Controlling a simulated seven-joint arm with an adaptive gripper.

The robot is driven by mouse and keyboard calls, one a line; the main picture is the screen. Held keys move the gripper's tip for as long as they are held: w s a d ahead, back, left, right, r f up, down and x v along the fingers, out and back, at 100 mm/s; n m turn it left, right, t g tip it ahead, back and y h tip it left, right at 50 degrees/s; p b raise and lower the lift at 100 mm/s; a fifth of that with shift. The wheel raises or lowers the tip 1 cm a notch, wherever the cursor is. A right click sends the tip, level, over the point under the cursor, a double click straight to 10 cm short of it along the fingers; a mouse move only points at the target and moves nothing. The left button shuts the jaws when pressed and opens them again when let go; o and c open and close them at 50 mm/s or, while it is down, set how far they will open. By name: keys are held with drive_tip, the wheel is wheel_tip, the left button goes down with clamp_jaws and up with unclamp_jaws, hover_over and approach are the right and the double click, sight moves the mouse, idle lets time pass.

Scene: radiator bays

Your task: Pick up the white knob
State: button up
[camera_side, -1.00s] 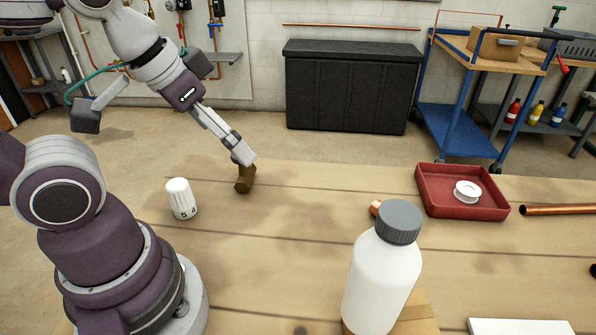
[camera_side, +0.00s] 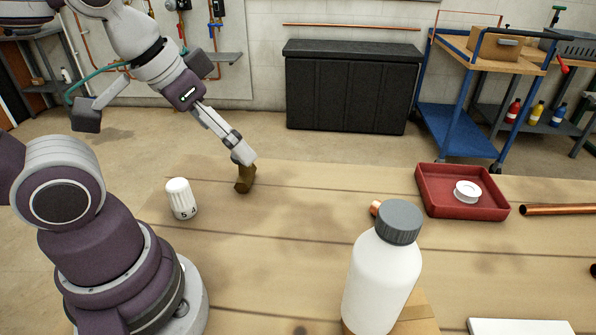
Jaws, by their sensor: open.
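The white knob (camera_side: 181,199) stands upright on the wooden table at the left, near my arm's base. It is ribbed, with dark numbers near its lower edge. My gripper (camera_side: 244,155) is at the table's far side, up and to the right of the knob and apart from it. Its fingertips are just above a brass fitting (camera_side: 245,180) and overlap its top in the picture. I cannot tell whether they touch it. The jaws are open, though the gap between them is hard to see from this side.
A white bottle with a grey cap (camera_side: 384,272) stands at the front, partly hiding a copper piece (camera_side: 375,208). A red tray (camera_side: 436,203) holds a white ring-shaped roll (camera_side: 467,191). A copper pipe (camera_side: 560,209) lies at the right edge. The table's middle is clear.

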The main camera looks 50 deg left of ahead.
drive_tip(key=shift+c, duration=1.3)
drive_tip(key=m+g, duration=0.6)
drive_tip(key=m, duration=0.7)
approach(182, 199)
drive_tip(key=shift+s+a+f, duration=0.25)
drive_tip(key=shift+a+f, duration=0.15)
drive_tip(key=shift+a, duration=0.15)
drive_tip(key=shift+s+a+f, duration=0.2)
drive_tip(key=shift+a+f, duration=0.2)
drive_tip(key=shift+a, duration=0.15)
drive_tip(key=f, duration=0.7)
drive_tip(key=w+f, duration=0.1)
drive_tip(key=f, duration=0.2)
drive_tip(key=shift+f, duration=0.15)
drive_tip(key=shift+c, duration=0.3)
drive_tip(key=c, duration=1.2)
